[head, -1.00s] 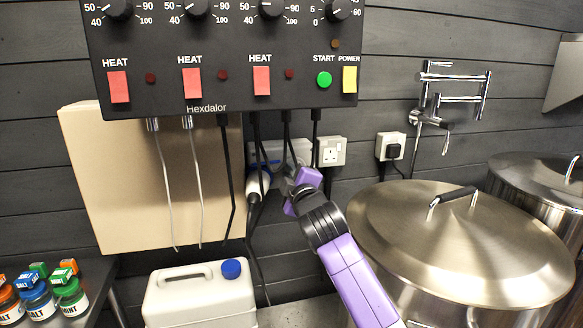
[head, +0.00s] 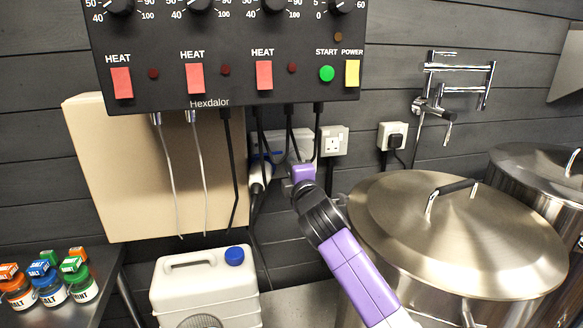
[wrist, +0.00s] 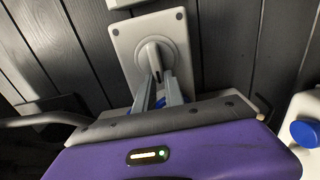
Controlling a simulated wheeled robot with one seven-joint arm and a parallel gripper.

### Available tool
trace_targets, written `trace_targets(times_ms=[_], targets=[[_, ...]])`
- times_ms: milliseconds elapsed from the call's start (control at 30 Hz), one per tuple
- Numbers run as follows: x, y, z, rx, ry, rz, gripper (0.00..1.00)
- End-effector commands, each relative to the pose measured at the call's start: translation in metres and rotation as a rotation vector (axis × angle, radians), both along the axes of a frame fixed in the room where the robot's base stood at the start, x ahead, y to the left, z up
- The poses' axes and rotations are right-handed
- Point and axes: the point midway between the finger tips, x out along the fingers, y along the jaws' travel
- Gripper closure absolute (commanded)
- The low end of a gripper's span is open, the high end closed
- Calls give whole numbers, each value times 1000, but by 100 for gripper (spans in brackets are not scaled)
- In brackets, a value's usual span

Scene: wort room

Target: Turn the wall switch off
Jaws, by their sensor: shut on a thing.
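The wall switch (wrist: 125,42) shows in the wrist view as a grey plate on dark boards, with screws at its corners and a round hub with a narrow grip in the middle. My gripper (wrist: 160,88) has its two fingers closed on that grip. In the head view my purple gripper (head: 302,174) reaches to the wall below the control box, and the switch's face is hidden behind it. I cannot tell the switch's on or off position.
The black control box (head: 225,50) hangs just above, with cables dropping beside my gripper. A white socket (head: 333,141) is right of it. A large steel kettle (head: 450,240) stands right, and a white canister (head: 205,285) below left. A beige panel (head: 120,170) is at left.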

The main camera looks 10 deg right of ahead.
Motion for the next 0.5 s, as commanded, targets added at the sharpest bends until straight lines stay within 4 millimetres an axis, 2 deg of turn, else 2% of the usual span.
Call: trace_targets(times_ms=[200, 233, 333, 500], targets=[[0, 1, -1, -2, 1, 1, 100], [0, 1, -1, -2, 1, 1, 84], [0, 1, -1, -2, 1, 1, 65], [0, 0, -1, -1, 1, 0, 65]])
